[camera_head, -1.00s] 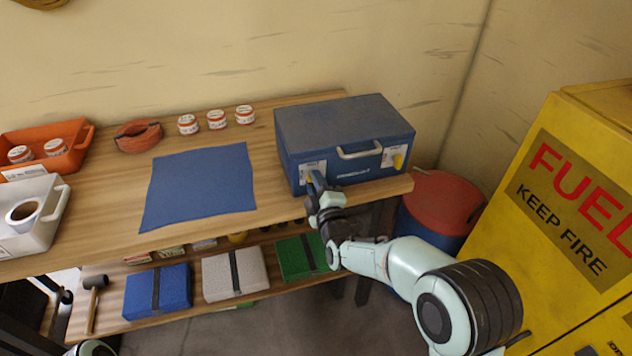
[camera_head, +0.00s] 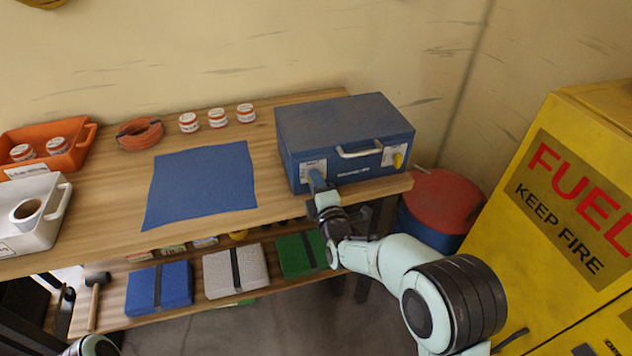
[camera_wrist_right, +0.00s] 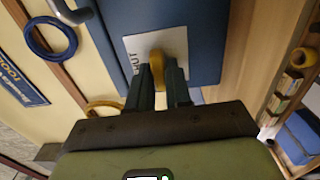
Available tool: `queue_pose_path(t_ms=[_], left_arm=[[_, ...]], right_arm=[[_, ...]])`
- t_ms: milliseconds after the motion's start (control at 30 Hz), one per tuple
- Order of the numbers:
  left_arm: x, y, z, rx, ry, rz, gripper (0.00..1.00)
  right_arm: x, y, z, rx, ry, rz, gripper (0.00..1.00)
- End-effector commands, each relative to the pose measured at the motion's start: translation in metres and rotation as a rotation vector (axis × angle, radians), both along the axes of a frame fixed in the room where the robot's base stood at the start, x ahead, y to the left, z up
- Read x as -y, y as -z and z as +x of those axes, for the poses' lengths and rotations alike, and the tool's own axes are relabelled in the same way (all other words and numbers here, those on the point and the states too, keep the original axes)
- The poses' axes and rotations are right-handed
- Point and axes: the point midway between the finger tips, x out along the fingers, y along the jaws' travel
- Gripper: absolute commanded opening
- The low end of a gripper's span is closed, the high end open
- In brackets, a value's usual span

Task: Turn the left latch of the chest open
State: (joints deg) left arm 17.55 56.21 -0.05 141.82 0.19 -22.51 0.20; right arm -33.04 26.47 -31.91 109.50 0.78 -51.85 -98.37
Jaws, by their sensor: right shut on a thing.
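The blue chest (camera_head: 345,130) stands closed at the right end of the bench, with a pale handle (camera_head: 358,150) on its front. Its right latch (camera_head: 397,160) is yellow on a white plate. The left latch is hidden behind my right gripper (camera_head: 318,180) in the head view. In the right wrist view, the yellow left latch (camera_wrist_right: 157,62) sits over a white plate (camera_wrist_right: 134,46) with partly covered lettering. My right gripper (camera_wrist_right: 158,82) is shut on this latch, one finger on each side. My left gripper is out of view.
A blue mat (camera_head: 200,185) lies left of the chest. Several small jars, an orange coil (camera_head: 140,134), an orange tray (camera_head: 85,143) and a white tray (camera_head: 60,205) are farther left. A red-lidded drum (camera_head: 445,198) and yellow fuel cabinet (camera_head: 570,200) stand at right.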

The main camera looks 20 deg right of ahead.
Motion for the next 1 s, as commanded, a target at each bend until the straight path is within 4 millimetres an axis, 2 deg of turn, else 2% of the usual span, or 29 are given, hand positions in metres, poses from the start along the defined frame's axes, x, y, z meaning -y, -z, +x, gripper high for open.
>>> queue_pose_path(t_ms=[233,267,300,333,600,733,867,1000], left_arm=[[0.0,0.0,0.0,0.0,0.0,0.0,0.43],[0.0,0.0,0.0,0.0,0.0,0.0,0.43],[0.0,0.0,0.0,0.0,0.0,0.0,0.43],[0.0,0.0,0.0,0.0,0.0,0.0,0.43],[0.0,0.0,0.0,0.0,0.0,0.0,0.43],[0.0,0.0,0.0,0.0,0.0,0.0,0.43],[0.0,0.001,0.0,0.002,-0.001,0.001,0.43],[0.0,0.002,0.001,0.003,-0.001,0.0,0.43]], right_arm=[[0.001,0.001,0.0,-0.002,0.001,-0.001,0.0],[0.001,0.001,0.0,-0.002,0.001,-0.001,0.25],[0.001,0.001,0.0,-0.002,0.001,0.0,0.38],[0.0,0.001,0.0,-0.002,0.001,0.0,0.4],[0.0,0.0,0.0,-0.001,0.0,0.001,0.4],[0.001,0.0,-0.008,0.0,0.0,0.002,0.4],[0.001,0.0,-0.027,-0.001,0.0,0.003,0.4],[0.002,0.0,-0.058,-0.002,-0.001,0.004,0.4]])
